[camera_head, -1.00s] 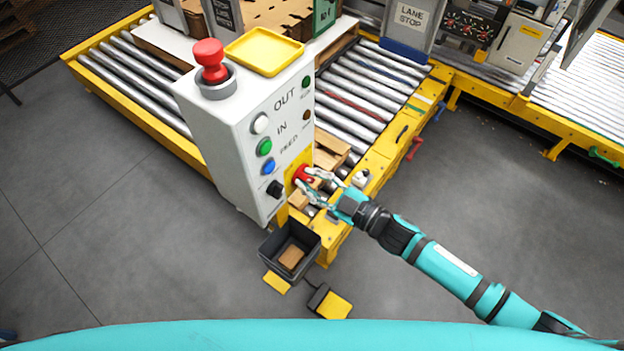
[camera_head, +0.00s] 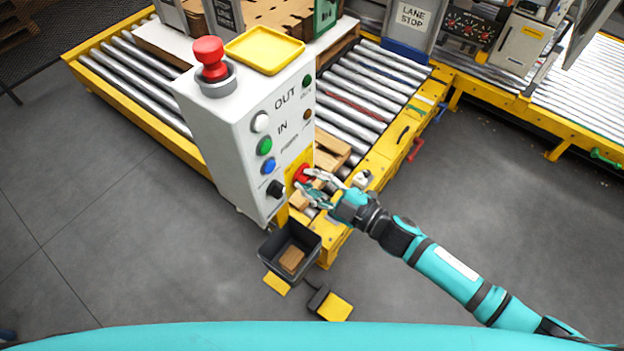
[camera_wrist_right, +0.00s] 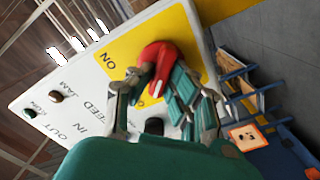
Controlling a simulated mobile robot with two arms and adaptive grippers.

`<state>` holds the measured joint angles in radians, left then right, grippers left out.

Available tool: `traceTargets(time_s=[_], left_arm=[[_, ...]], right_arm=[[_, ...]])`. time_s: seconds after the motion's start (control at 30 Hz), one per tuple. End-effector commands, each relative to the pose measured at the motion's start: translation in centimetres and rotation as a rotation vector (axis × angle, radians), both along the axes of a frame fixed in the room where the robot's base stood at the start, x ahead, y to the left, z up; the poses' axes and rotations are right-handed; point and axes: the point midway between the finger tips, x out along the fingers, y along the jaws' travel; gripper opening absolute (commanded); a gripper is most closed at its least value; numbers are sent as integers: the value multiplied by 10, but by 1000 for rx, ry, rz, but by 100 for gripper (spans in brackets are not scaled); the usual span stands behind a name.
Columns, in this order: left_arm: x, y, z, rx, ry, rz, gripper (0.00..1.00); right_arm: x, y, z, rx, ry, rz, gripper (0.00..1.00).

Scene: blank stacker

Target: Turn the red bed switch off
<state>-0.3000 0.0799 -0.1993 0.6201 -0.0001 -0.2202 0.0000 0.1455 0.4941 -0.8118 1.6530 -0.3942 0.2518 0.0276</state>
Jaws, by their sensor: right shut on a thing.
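The red switch (camera_head: 303,174) sits on a yellow plate (camera_head: 291,179) low on the right side of the white control box's (camera_head: 232,140) button face. My right gripper (camera_head: 308,183) is at the switch, its fingers shut on it. In the right wrist view the red switch (camera_wrist_right: 158,60) shows between the fingers of the gripper (camera_wrist_right: 150,85), against the yellow plate with the word "ON" above it. My left gripper is not in view.
A large red mushroom button (camera_head: 209,58) and a yellow tray (camera_head: 264,50) are on top of the box. White, green, blue and black controls are left of the switch. A dark bin (camera_head: 290,249) stands below. Roller conveyors lie behind.

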Motion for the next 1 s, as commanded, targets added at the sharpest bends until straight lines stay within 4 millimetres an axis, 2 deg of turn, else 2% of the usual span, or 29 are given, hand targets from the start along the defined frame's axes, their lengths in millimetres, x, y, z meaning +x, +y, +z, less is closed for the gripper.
traceTargets(time_s=[0.03,0.07,0.2,0.23,0.57,0.67,1.0], left_arm=[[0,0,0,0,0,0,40],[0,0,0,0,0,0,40],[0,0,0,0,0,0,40],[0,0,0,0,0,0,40],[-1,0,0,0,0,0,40],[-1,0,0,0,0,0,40],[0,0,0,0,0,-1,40]], right_arm=[[0,0,-1,-3,-2,0,0],[0,0,-1,-3,-2,0,19],[0,0,0,-2,-1,0,37],[0,0,0,-2,-1,1,38],[-3,-5,-1,-2,0,0,38],[-11,-15,-1,-3,2,-1,38],[-53,-72,-2,-4,3,1,38]])
